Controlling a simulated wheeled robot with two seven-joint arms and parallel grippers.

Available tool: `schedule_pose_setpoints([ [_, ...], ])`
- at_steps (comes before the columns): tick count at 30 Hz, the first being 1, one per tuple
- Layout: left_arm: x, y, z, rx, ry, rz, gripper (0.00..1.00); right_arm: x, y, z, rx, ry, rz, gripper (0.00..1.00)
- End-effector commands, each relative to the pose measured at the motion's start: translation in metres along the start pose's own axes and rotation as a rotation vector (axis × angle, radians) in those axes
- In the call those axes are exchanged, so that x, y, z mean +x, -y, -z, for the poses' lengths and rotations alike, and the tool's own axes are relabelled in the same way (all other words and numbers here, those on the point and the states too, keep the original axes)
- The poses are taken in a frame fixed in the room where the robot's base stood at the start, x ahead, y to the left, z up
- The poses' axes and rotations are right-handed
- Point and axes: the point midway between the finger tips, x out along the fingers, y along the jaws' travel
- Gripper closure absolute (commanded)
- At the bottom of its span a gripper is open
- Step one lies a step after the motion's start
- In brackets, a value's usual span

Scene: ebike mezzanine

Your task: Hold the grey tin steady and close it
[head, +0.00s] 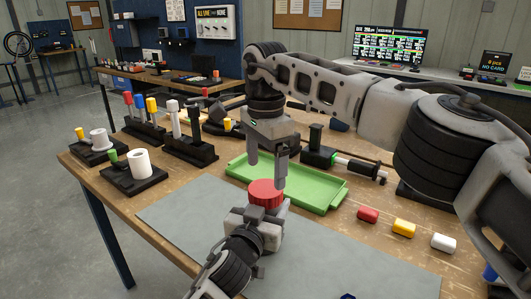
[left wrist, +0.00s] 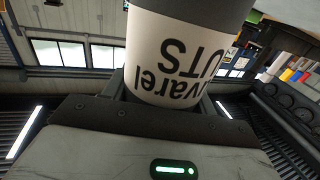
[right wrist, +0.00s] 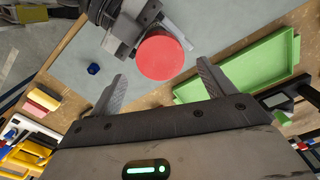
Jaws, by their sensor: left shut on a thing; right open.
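The grey tin (left wrist: 190,55) has a white label with dark lettering and fills the top of the left wrist view. My left gripper (head: 256,222) is shut on it above the grey mat. A red round lid (head: 265,191) is at the top of the tin and hides it from above; I cannot tell whether it is seated fully. My right gripper (head: 267,172) is open and points down just above the lid. In the right wrist view the lid (right wrist: 161,57) lies between and beyond the open fingers (right wrist: 161,72), with nothing held.
A green tray (head: 320,197) lies behind the lid. Red (head: 368,214), yellow (head: 404,227) and white (head: 443,242) cylinders lie to the right. Black stands with coloured pieces (head: 150,128) line the left. A small dark blue piece (right wrist: 93,69) lies on the mat (head: 190,215), which is otherwise largely clear.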

Motion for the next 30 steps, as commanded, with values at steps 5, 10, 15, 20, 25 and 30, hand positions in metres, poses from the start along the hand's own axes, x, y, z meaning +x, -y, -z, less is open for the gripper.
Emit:
schedule_pose_setpoints([
  [5, 0.0, 0.0, -0.001, 0.001, 0.003, 0.001, 1.0, 0.03, -0.001, 0.0, 0.0, 0.001, -0.002, 0.18],
  [10, 0.0, 0.0, -0.001, 0.001, 0.003, 0.001, 1.0, 0.049, 0.0, 0.0, 0.001, 0.0, -0.001, 0.18],
  [15, 0.0, 0.0, -0.001, 0.001, 0.002, 0.001, 1.0, 0.056, 0.0, 0.001, 0.001, 0.0, 0.0, 0.18],
  [20, 0.0, 0.0, -0.001, 0.001, 0.003, 0.001, 1.0, 0.056, 0.0, 0.0, 0.001, 0.0, 0.001, 0.18],
  [25, 0.0, 0.0, -0.001, 0.001, 0.002, 0.001, 1.0, 0.056, 0.0, 0.0, 0.001, 0.0, 0.001, 0.43],
  [30, 0.0, 0.0, -0.001, 0.0, 0.003, 0.001, 1.0, 0.055, 0.0, 0.0, 0.006, 0.0, 0.0, 0.63],
])
